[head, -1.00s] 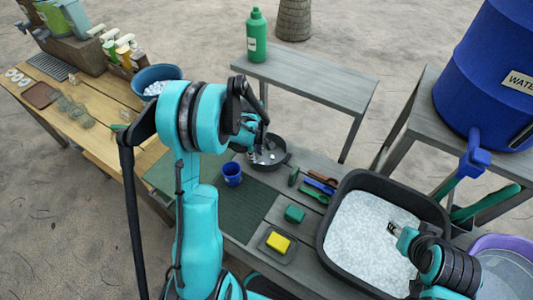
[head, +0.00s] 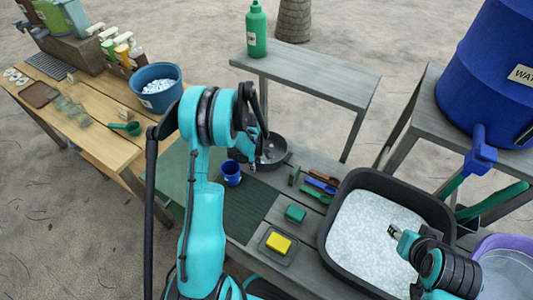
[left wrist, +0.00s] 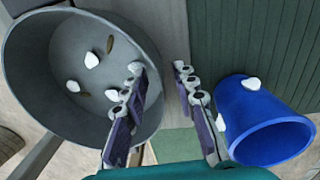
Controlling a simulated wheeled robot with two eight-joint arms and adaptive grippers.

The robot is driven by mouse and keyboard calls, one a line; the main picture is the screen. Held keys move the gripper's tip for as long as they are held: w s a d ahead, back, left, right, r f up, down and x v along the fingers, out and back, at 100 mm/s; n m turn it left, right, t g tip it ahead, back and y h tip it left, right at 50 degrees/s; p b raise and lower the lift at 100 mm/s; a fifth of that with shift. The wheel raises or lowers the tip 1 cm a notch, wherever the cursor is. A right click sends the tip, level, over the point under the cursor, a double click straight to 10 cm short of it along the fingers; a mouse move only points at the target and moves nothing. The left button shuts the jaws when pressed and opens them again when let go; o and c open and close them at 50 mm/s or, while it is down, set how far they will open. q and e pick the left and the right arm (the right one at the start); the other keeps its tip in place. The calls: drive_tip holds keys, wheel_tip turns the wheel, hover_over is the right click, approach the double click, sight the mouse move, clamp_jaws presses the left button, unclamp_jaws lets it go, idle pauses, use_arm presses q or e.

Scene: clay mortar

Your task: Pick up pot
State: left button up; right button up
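The pot (head: 281,152) is a dark grey round vessel at the far end of the grey bench, partly hidden by my left arm. In the left wrist view the pot (left wrist: 40,62) fills the left side, with a few white pebbles inside. My left gripper (left wrist: 158,80) is open at the pot's right rim. One finger overlaps the pot's interior and the other is outside, between pot and blue cup (left wrist: 262,120). I cannot tell whether either finger touches the rim. My right gripper (head: 393,231) is over the black tub (head: 331,248) of white granules; its fingers are too small to read.
The blue cup (head: 232,168) stands close to the pot. A green block (head: 295,214), a yellow sponge (head: 278,243) and small tools (head: 319,186) lie nearby. A blue water barrel (head: 480,70) stands at right. A wooden table (head: 105,140) with a blue bucket (head: 157,104) is at left.

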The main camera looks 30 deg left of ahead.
use_arm(q)
clamp_jaws()
drive_tip(key=shift+r, duration=0.1)
